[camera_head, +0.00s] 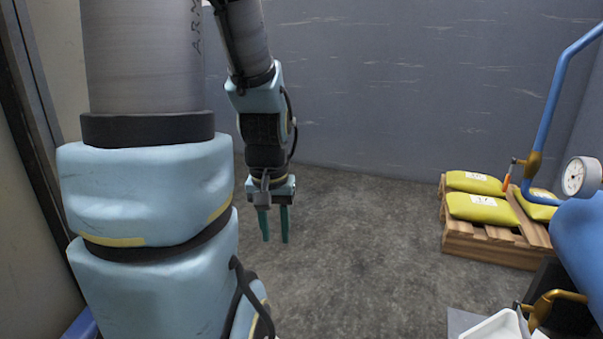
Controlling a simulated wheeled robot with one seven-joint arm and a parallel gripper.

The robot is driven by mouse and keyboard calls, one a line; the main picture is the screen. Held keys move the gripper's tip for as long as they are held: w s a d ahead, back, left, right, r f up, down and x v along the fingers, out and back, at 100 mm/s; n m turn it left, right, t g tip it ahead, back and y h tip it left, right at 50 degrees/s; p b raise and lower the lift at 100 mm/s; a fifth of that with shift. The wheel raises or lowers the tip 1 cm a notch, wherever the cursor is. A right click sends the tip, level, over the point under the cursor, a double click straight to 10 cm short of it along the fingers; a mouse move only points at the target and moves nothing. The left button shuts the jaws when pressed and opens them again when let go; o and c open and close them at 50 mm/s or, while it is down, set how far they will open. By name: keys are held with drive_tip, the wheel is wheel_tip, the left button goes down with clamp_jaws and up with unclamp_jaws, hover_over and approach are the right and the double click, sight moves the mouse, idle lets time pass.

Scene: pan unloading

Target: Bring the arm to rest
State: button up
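My gripper (274,224) hangs from my arm left of the picture's middle, pointing down above the bare floor. Its two green fingers are apart, with floor visible between them, and nothing is held. My arm (262,115) is light blue and grey; its near links fill the left of the picture and its far part hangs down in front of the back wall. No object touches the gripper.
A wooden pallet (492,245) with several yellow-green sacks (480,208) stands at the right. Blue piping (548,125) with a gauge (577,177) rises at the right edge. A white container (497,327) shows at the bottom right. The middle floor (365,250) is clear.

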wheel_tip(320, 180, up, 48)
drive_tip(key=p, duration=4.6)
drive_tip(key=shift+f, duration=0.1)
